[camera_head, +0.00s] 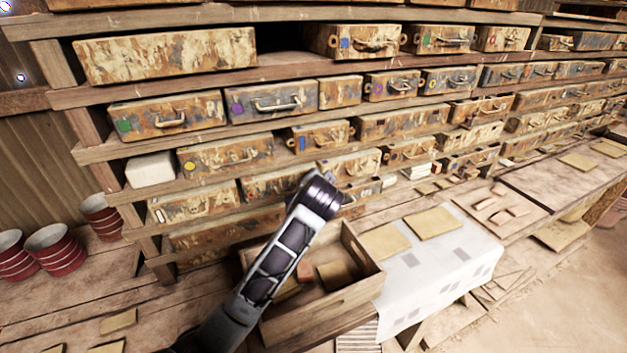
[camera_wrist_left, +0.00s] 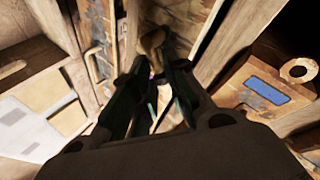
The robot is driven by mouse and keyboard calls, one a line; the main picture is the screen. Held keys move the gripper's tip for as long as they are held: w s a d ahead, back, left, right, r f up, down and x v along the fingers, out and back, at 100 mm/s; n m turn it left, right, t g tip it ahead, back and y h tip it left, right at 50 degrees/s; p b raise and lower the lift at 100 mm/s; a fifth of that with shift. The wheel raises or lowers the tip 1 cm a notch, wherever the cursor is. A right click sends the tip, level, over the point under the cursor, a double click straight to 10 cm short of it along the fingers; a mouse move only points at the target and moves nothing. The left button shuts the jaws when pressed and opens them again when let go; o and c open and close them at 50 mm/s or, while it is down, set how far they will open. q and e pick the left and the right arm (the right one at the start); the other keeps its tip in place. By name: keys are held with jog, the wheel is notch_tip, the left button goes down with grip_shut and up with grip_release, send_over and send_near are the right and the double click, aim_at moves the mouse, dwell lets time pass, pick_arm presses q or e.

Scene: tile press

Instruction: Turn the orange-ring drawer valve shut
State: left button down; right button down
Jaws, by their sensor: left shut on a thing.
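My left arm rises from the bottom of the head view; its gripper is hidden behind the wrist, near the lower drawers. In the left wrist view my left gripper (camera_wrist_left: 157,75) is shut on a small tan, knob-like piece (camera_wrist_left: 152,42) in front of a worn drawer front. No orange ring shows clearly on it, so I cannot tell whether it is the orange-ring valve. A rusty drawer with a blue label (camera_wrist_left: 265,90) and a tan ring tab (camera_wrist_left: 298,71) lies at the right of that view. My right gripper is not in view.
Wooden shelves (camera_head: 300,80) hold rows of worn drawers with handles and coloured labels. A wooden crate (camera_head: 335,312) with blocks stands beside my left arm. A white cloth (camera_head: 440,275) with tiles lies right of it. Red-banded buckets (camera_head: 50,250) stand at the left.

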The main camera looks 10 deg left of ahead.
pick_arm(q)
jog(key=shift+w+d+f+m+g+y, duration=0.2)
jog(key=shift+f+m+g+y, duration=0.1)
jog(key=shift+m+g+y, duration=0.3)
jog(key=shift+w+d+f+m+g+y, duration=0.1)
jog(key=shift+d+f+m+g+y, duration=0.1)
jog(key=shift+f+m+g+y, duration=0.3)
jog(key=shift+w+d+f+m+g+y, duration=0.1)
jog(key=shift+d+f+m+g+y, duration=0.1)
jog(key=shift+m+g+y, duration=0.5)
jog(key=c, duration=1.6)
grip_release()
jog(key=shift+o, duration=0.2)
jog(key=v, duration=1.2)
jog(key=shift+s+f, duration=0.15)
